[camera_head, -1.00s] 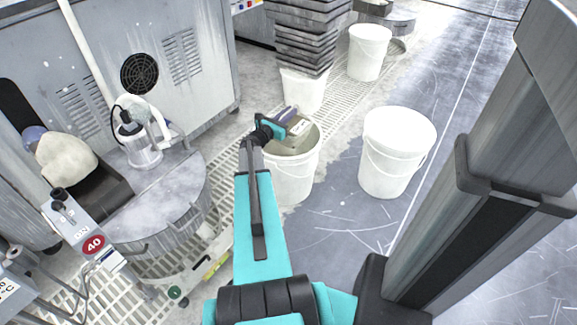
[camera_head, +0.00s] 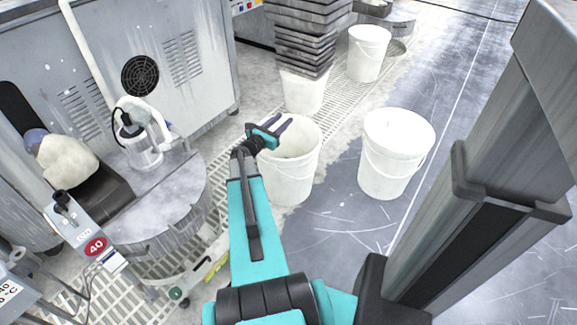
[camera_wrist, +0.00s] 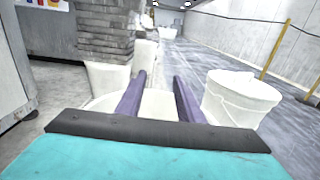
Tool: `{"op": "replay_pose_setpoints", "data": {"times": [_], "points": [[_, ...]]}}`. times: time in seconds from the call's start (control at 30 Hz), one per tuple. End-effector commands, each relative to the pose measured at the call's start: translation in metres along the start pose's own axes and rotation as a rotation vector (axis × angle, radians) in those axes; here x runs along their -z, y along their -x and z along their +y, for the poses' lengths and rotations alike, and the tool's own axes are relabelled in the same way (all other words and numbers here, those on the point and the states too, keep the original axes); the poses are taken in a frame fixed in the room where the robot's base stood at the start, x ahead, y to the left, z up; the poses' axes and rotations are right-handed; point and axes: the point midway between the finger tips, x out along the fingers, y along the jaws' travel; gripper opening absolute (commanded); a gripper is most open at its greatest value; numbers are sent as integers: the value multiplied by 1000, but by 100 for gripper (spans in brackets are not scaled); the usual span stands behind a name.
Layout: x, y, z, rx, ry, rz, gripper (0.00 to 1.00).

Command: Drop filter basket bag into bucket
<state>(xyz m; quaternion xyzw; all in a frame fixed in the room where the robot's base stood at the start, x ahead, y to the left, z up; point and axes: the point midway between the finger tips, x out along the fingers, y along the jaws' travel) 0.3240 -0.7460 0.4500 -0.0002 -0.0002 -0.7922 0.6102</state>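My gripper (camera_head: 282,126) is over the left rim of an open white bucket (camera_head: 290,184) in the head view. Its two purple fingers stand apart with nothing between them, as the wrist view (camera_wrist: 160,84) also shows. The same bucket (camera_wrist: 158,106) shows behind and between the fingers there. Something dull beige shows inside the bucket, but I cannot tell whether it is the filter basket bag. A pale, lumpy bag-like thing (camera_head: 66,164) with a blue-grey top sits on a dark ledge at the far left.
Another white bucket (camera_head: 392,160) stands to the right, and one (camera_head: 367,58) stands farther back. A stack of dark trays (camera_head: 306,35) rises behind the near bucket. A round metal platen (camera_head: 160,205) with a steel canister (camera_head: 142,150) is at left.

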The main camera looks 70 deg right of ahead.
Motion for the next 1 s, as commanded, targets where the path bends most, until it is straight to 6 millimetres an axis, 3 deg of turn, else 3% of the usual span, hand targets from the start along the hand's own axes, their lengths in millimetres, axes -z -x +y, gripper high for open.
{"op": "replay_pose_setpoints", "data": {"times": [0.3, 0.5, 1.0], "points": [[-3, 54, -1, -2, 0, 0, 34], [-1, 78, 0, -1, 0, 0, 34], [0, 87, 0, 0, 0, -1, 34]]}}
